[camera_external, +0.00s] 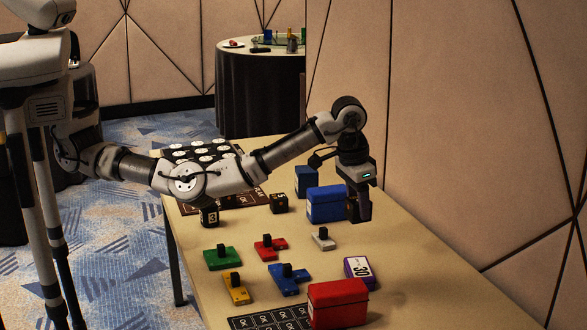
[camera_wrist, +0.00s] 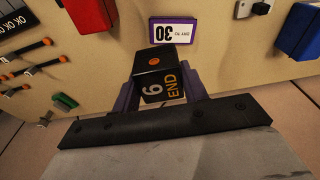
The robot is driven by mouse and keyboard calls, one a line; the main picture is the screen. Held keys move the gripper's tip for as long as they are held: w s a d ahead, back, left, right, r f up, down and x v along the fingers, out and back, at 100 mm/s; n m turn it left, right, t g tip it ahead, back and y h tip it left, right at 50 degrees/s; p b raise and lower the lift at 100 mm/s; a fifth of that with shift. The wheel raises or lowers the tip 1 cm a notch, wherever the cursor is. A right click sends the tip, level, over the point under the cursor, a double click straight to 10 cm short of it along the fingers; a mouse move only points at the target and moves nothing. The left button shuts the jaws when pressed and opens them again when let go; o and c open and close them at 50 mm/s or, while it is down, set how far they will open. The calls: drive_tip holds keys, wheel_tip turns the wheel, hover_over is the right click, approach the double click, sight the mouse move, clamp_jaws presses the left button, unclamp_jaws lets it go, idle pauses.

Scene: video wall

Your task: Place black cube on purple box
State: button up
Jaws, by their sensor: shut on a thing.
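A black cube (camera_wrist: 160,74) with an orange dot on one face and "6" and "END" on another sits between the fingers of my gripper (camera_wrist: 163,92). The gripper is shut on it. In the external view my gripper (camera_external: 359,210) points down, above the table at the right side of the blue box, and the cube is hard to make out against the dark fingers. The purple box (camera_external: 358,268) has a white label reading "30" and lies nearer the front of the table. It also shows in the wrist view (camera_wrist: 173,30), beyond the cube and apart from it.
A blue box (camera_external: 326,204) stands just left of my gripper. A red box (camera_external: 337,302) lies in front of the purple box. Other black cubes (camera_external: 209,216) and several coloured pieces with black knobs (camera_external: 288,279) lie left. The table's right side is clear.

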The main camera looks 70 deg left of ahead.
drive_tip(key=r, duration=0.4)
drive_tip(key=shift+w+a+r, duration=0.1)
drive_tip(key=shift+a, duration=0.1)
drive_tip(key=w+a+p, duration=0.1)
drive_tip(key=w+a, duration=0.2)
drive_tip(key=a, duration=0.3)
wheel_tip(320, 180, down, 14)
drive_tip(key=p, duration=0.2)
drive_tip(key=shift+s+d+f+p, duration=0.15)
drive_tip(key=shift+f+p, duration=0.1)
drive_tip(key=shift+p, duration=0.15)
drive_tip(key=shift+f+p, duration=0.45)
drive_tip(key=shift+f, duration=1.9)
drive_tip(key=shift+f, duration=0.1)
drive_tip(key=o, duration=1.1)
drive_tip(key=r+b, duration=0.1)
drive_tip(key=r, duration=0.3)
drive_tip(key=s+r+b, duration=0.1)
drive_tip(key=r, duration=0.3)
drive_tip(key=r+b, duration=0.1)
drive_tip(key=r, duration=0.3)
drive_tip(key=shift+s, duration=0.35)
